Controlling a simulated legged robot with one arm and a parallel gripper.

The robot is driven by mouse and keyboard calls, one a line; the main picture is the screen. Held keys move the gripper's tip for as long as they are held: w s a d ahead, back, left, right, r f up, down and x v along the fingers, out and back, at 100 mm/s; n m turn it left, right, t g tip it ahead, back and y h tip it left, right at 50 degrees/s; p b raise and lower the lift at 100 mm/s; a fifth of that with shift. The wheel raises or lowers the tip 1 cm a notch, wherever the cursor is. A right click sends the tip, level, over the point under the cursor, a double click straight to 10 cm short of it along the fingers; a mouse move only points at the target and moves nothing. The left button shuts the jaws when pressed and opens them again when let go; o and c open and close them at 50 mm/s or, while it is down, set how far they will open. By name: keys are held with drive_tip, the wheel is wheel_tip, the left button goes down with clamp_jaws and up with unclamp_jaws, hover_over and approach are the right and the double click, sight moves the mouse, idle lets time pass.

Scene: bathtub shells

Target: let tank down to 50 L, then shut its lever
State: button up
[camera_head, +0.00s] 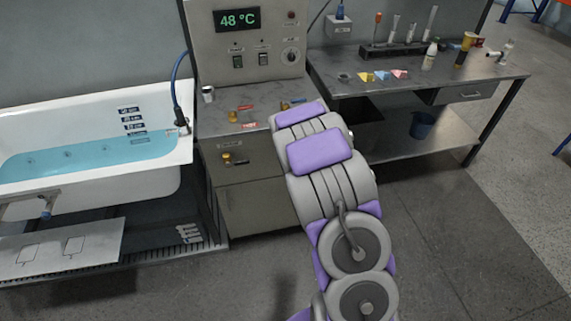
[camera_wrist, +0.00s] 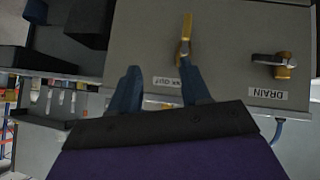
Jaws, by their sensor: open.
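The bathtub-like tank (camera_head: 175,160) stands at the left in the head view, holding blue water (camera_head: 85,155). Level marks (camera_head: 131,118) on its back wall are too small to read surely; the water surface lies near the lower ones. In the wrist view, which is upside down, a brass lever marked DRAIN (camera_wrist: 272,62) is at the right, its handle sideways. Another lever (camera_wrist: 186,35) has a yellow handle pointing up the picture; its label is partly hidden. My gripper (camera_wrist: 160,85) is open and empty, its right fingertip close to that lever's base. In the head view my arm hides the gripper.
The cabinet (camera_head: 240,200) carries a 48 °C display (camera_head: 237,19), switches and a cup (camera_head: 208,93). A brass valve (camera_head: 230,159) is on its front. A steel bench (camera_head: 430,85) with bottles and tubes stands right. The floor (camera_head: 440,230) in front is clear.

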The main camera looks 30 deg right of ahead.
wheel_tip(320, 180, down, 9)
drive_tip(key=w+d+t, duration=0.2)
drive_tip(key=w+t, duration=0.1)
drive_tip(key=t, duration=0.1)
drive_tip(key=shift+s+a+f+m+t+p, duration=0.85)
drive_tip(key=shift+s+a+f+t, duration=0.95)
drive_tip(key=shift+a+f+t, duration=0.95)
drive_tip(key=shift+g, duration=0.35)
drive_tip(key=b+x, duration=0.1)
drive_tip(key=x, duration=0.4)
drive_tip(key=b+x, duration=0.2)
drive_tip(key=x, duration=0.4)
drive_tip(key=b+x, duration=0.1)
drive_tip(key=x, duration=0.5)
drive_tip(key=shift+w+d+f, duration=0.15)
drive_tip(key=shift+d+f, duration=0.15)
drive_tip(key=shift+d, duration=0.1)
clamp_jaws()
